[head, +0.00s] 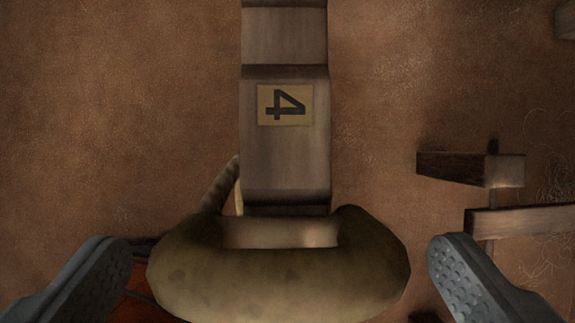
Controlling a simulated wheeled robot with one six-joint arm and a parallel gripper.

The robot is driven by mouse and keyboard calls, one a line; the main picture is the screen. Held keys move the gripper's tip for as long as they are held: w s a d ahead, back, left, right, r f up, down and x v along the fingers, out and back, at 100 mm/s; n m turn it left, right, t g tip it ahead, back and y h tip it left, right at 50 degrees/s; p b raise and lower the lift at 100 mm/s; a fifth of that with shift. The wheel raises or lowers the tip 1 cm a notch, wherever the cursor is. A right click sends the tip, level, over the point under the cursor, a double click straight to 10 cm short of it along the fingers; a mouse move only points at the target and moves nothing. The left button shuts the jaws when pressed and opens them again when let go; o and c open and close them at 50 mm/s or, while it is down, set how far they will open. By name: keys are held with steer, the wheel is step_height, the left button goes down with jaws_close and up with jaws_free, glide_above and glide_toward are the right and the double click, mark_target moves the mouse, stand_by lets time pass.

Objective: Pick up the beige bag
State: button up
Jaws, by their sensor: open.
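The beige bag (280,283) is at the bottom centre of the head view, rounded and full, wrapped around the lower end of a wooden post. Its bottom edge reaches close to the picture's edge. My gripper (280,260) is open, with one grey finger to the left of the bag and one to the right. The bag lies between the fingers in the picture, with a visible gap on each side. I cannot tell whether the fingers are at the bag's depth.
The wooden post (286,160) bears a label (285,105) with a 4. A rope-like piece (219,186) slants beside it. At the right, a dark wooden block (470,169) and a wooden bar (525,220) stick out near my right finger. The brown surface (120,110) at upper left is clear.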

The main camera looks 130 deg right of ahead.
mark_target(284, 222)
steer(key=x, duration=0.4)
steer(key=shift+f, duration=0.25)
steer(key=c, duration=1.7)
steer(key=shift+w+r, duration=0.1)
steer(key=shift+c, duration=0.2)
